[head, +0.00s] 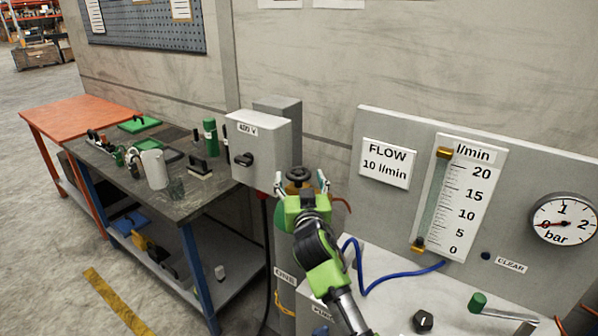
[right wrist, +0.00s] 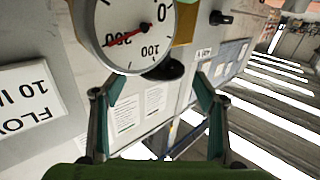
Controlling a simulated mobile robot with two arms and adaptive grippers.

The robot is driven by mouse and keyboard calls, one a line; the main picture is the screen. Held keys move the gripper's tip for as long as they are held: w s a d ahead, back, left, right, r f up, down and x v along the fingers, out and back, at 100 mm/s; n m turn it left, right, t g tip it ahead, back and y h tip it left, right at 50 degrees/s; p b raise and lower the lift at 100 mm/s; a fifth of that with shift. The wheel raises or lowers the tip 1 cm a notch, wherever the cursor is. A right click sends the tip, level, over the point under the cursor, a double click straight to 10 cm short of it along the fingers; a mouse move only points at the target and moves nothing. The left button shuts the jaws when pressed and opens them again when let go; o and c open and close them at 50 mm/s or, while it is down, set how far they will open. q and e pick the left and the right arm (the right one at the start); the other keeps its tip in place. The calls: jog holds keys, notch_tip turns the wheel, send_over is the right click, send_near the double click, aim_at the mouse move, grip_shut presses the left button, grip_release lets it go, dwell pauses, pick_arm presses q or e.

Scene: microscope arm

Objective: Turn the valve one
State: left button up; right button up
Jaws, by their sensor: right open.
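My right gripper (head: 302,182) is open, with one finger to each side of the handwheel in the head view. In the right wrist view, a dark rounded part (right wrist: 166,72), apparently the handwheel, shows between the open fingers (right wrist: 160,88), partly behind a gauge. I cannot tell whether the fingers touch it. The lower valve body is hidden by my right gripper. My left gripper is not in view.
A round gauge (right wrist: 130,28) sits close to the fingers. A grey "400 V" box (head: 262,150) stands just left of the cylinder. The flow panel (head: 385,125) and bench (head: 390,290) with a blue hose (head: 385,282) lie to the right. A workbench (head: 190,205) with tools stands left.

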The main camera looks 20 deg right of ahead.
aim_at(298, 174)
jog(key=shift+w+d, duration=0.25)
jog(key=shift+w, duration=1.05)
jog(key=c, duration=1.1)
jog(key=n+y+p, duration=0.1)
jog(key=p, duration=0.1)
jog(key=n+y+p, duration=0.1)
jog(key=y+p, duration=0.1)
jog(key=n+y+p, duration=0.1)
jog(key=y+p, duration=0.1)
jog(key=p, duration=0.1)
jog(key=shift+d+r, duration=0.2)
jog(key=shift+r, duration=0.15)
jog(key=shift+n+y+p, duration=0.45)
jog(key=shift+n+y, duration=0.25)
jog(key=shift+y, duration=0.2)
jog(key=shift+f+n+y, duration=0.25)
jog(key=shift+n+y, duration=0.35)
jog(key=shift+y, duration=0.3)
jog(key=o, duration=1.1)
